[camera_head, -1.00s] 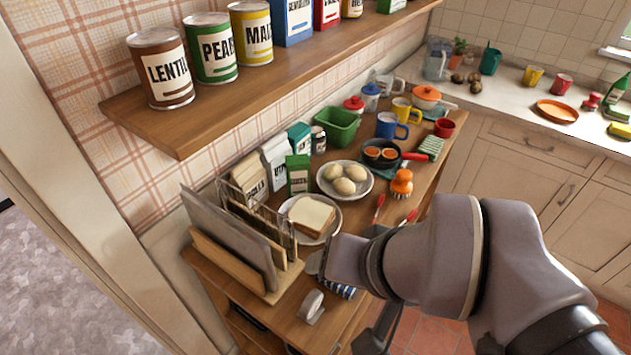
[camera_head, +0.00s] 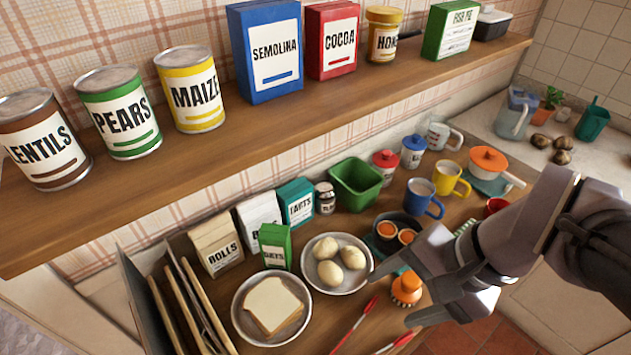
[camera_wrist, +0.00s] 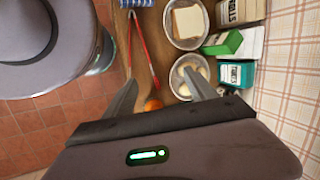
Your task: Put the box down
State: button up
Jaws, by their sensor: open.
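My gripper (camera_head: 389,302) is open and empty above the front of the wooden counter, at the right of the head view. In the wrist view its two fingers (camera_wrist: 159,80) reach over the counter, with nothing between them. A small green box (camera_head: 275,247) stands behind the plates; it also shows in the wrist view (camera_wrist: 222,42). Near it stand a tan rolls box (camera_head: 216,246), a white box (camera_head: 258,216) and a teal tarts box (camera_head: 296,204). On the shelf are a blue semolina box (camera_head: 270,55), a red cocoa box (camera_head: 331,42) and a green fish pie box (camera_head: 451,30).
The shelf (camera_head: 270,115) overhangs the counter's back. A plate with bread (camera_head: 240,318), a plate of pale round food (camera_head: 345,242), red-handled tongs (camera_head: 355,322) and an orange item (camera_head: 406,288) lie near my gripper. Upright boards (camera_head: 185,310) stand at left.

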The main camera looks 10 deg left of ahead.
jog(key=w+a+f+m+g+y, duration=0.1)
jog(key=w+a+f+m+y, duration=0.1)
jog(key=w+f+m+y, duration=0.1)
jog(key=w+a+f+m+g+y+p, duration=0.1)
jog(key=w+a+f+m+y, duration=0.2)
jog(key=w, duration=0.4)
jog(key=w+a+f+m+g+y+p, duration=0.1)
jog(key=w+a+f+m+y, duration=0.2)
jog(key=w+f+m+y, duration=0.1)
jog(key=shift+w+f+y, duration=0.3)
jog(key=shift+w+y, duration=0.2)
jog(key=shift+y, duration=0.2)
jog(key=shift+w+f+y, duration=0.3)
jog(key=shift+w+y, duration=0.2)
jog(key=shift+y, duration=0.2)
jog(key=shift+w+a+f+m, duration=0.1)
jog(key=shift+a+f+m, duration=0.1)
jog(key=shift+a+m, duration=0.15)
jog(key=b, duration=0.3)
send_near(273, 232)
jog(key=a, duration=0.4)
jog(key=shift+f, duration=0.4)
jog(key=a, duration=0.3)
jog(key=s+a+b, duration=0.1)
jog(key=a, duration=0.2)
jog(key=shift+s, duration=0.1)
jog(key=shift+d+r, duration=0.1)
grip_shut()
